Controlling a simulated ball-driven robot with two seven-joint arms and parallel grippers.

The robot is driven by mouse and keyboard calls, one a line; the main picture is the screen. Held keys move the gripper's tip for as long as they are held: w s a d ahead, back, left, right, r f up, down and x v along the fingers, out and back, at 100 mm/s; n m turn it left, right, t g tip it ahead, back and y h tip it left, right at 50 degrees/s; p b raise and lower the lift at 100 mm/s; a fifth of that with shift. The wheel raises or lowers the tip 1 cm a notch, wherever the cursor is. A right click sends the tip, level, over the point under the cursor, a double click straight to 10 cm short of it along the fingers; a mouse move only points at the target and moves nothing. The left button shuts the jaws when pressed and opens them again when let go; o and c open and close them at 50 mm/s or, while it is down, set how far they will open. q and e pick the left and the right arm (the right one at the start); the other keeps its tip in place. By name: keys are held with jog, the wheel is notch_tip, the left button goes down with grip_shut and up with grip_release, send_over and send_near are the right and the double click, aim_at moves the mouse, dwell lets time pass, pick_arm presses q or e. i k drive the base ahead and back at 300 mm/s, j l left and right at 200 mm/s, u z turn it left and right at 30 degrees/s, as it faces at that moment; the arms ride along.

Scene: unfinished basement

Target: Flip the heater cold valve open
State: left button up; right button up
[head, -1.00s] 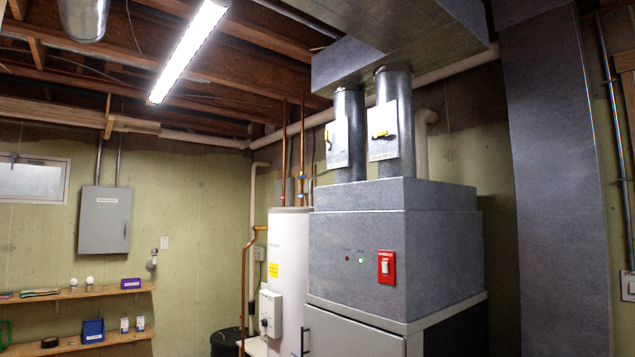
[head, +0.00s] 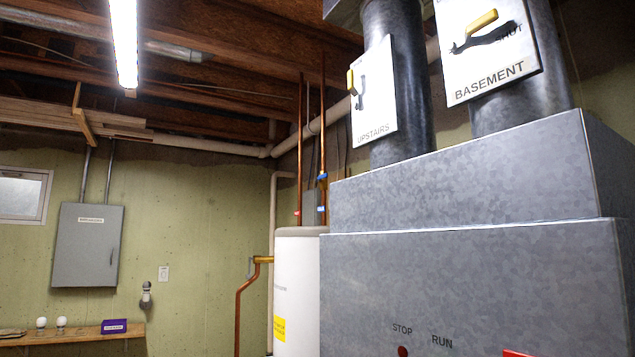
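The white water heater (head: 297,290) stands left of the grey furnace, its right side hidden by the furnace. Copper pipes rise above it. A small blue valve handle (head: 322,177) sits on the right-hand copper pipe (head: 324,130). Neither of my grippers is in view.
The furnace (head: 450,270) fills the right side close in front of me, with UPSTAIRS (head: 373,95) and BASEMENT (head: 489,45) damper plates on its ducts. A wall shelf (head: 75,338) and grey electrical box (head: 88,245) are at the left. The floor is out of view.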

aim_at(323, 176)
jog(key=i+j, duration=0.5)
jog(key=i+j+z, duration=0.15)
jog(key=i+j, duration=0.8)
jog(key=i+j+z, duration=0.15)
jog(key=i+j, duration=0.3)
jog(key=j, duration=0.2)
jog(key=i+j, duration=0.4)
jog(key=j, duration=0.2)
jog(key=i+l+z, duration=0.05)
